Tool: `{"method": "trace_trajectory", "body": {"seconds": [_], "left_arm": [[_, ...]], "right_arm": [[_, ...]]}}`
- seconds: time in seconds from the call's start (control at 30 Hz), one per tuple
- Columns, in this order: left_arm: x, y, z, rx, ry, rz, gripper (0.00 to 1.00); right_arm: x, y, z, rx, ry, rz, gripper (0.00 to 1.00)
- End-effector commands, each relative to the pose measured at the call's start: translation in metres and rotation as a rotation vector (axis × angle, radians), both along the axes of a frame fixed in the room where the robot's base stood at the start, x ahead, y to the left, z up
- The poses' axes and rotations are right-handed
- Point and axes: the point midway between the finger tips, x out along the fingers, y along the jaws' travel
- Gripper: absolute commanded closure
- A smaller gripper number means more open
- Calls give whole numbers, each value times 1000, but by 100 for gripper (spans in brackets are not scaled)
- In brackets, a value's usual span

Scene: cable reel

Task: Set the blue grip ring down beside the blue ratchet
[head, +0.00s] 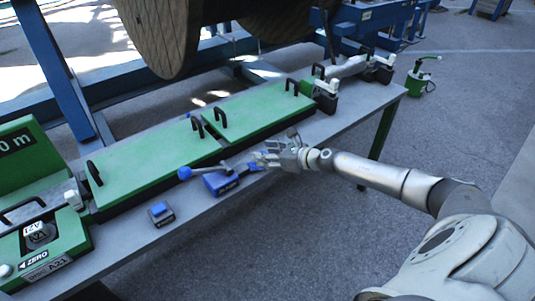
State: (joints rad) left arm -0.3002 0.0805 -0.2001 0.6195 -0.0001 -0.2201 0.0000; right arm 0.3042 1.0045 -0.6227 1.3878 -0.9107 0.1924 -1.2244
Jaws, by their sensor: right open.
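The blue ratchet (222,184) lies on the front part of the grey bench, with a lever ending in a blue ball (185,173) pointing left. My right gripper (264,160) is open over the bench's front edge, just right of the ratchet. A small blue piece (254,167) shows right at its fingertips, beside the ratchet's right end. It may be the blue grip ring; its shape is too small to tell, and the fingers partly cover it. I cannot tell whether it touches them. My left gripper is not in view.
A small grey block with a blue top (160,212) sits left of the ratchet. Green covers with black handles (150,162) run along the bench (205,225). A green counter unit (40,240) stands at left, a wooden reel (155,35) behind. Bench surface between block and ratchet is clear.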

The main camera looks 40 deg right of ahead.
Motion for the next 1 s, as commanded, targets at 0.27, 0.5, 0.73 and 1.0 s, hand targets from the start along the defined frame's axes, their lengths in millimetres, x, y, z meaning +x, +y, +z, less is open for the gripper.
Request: {"method": "trace_trajectory", "body": {"seconds": [0.27,0.5,0.73,1.0], "left_arm": [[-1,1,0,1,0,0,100],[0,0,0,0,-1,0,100],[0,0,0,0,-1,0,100],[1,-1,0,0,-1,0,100]], "right_arm": [[-5,-2,0,0,2,0,50],[-31,-11,10,-3,5,2,50],[-54,-19,21,-1,5,1,50],[-76,-28,30,0,5,-1,50]]}}
